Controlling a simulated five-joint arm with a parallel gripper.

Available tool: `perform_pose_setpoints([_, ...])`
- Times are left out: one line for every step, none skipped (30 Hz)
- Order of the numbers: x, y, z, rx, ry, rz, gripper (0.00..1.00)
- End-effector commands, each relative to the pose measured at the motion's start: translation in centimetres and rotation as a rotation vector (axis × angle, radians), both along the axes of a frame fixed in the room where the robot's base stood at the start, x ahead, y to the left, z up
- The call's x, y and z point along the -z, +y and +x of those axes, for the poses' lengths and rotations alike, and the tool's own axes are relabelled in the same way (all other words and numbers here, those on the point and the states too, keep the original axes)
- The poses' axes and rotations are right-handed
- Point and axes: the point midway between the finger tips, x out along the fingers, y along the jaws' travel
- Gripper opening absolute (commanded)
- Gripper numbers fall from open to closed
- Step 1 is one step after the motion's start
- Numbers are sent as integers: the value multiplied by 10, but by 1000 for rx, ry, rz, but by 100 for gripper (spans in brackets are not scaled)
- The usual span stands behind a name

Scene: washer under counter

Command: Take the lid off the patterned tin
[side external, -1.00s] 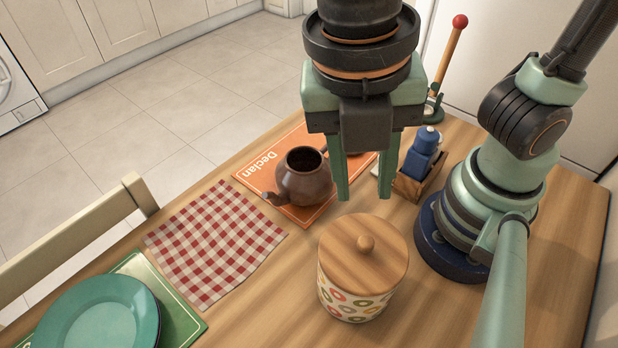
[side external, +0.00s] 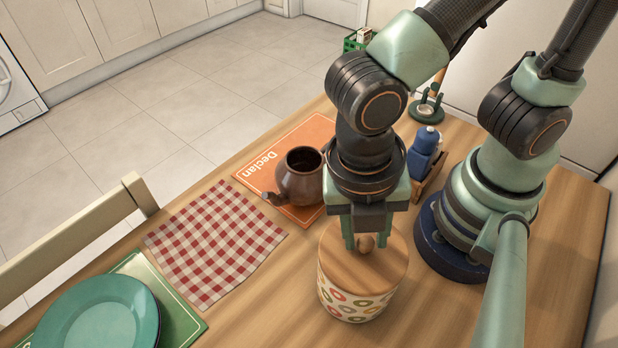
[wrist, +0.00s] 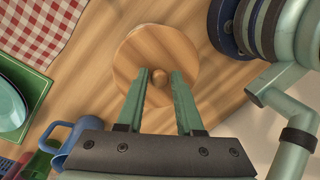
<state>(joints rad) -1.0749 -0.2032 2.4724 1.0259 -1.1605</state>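The patterned tin (side external: 345,303), cream with coloured ring shapes, stands upright on the wooden table. Its round wooden lid (side external: 362,276) with a small knob (side external: 367,242) is seated on top; the lid also shows in the wrist view (wrist: 150,45). My gripper (side external: 366,239) points down over the lid. In the wrist view, the fingers of my gripper (wrist: 161,76) are apart, one on each side of the knob (wrist: 160,77), with a narrow gap visible beside it.
A brown teapot (side external: 298,184) stands on an orange placemat (side external: 312,135) behind the tin. A checked cloth (side external: 215,245) and a green plate (side external: 95,315) lie left. A blue bottle (side external: 424,145) stands in a wooden holder at back right. A blue mug (wrist: 84,135) shows in the wrist view.

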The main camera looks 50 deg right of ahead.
Motion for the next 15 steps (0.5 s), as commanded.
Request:
perform_pose_setpoints([2,-1,0,0,1,-2,36])
perform_pose_setpoints([3,-1,0,0,1,-1,36])
perform_pose_setpoints([3,-1,0,0,1,-1,36])
perform_pose_setpoints([3,-1,0,0,0,0,36])
perform_pose_setpoints([3,0,0,0,0,0,36])
perform_pose_setpoints([3,0,0,0,0,0,36])
perform_pose_setpoints([3,0,0,0,0,0,36])
perform_pose_setpoints([3,0,0,0,0,0,32])
perform_pose_setpoints([3,0,0,0,0,0,16])
perform_pose_setpoints([2,0,0,0,0,0,5])
perform_pose_setpoints([2,0,0,0,0,0,0])
perform_pose_setpoints([2,0,0,0,0,0,0])
perform_pose_setpoints([2,0,0,0,0,0,0])
perform_pose_setpoints([2,0,0,0,0,0,0])
perform_pose_setpoints([2,0,0,0,0,0,0])
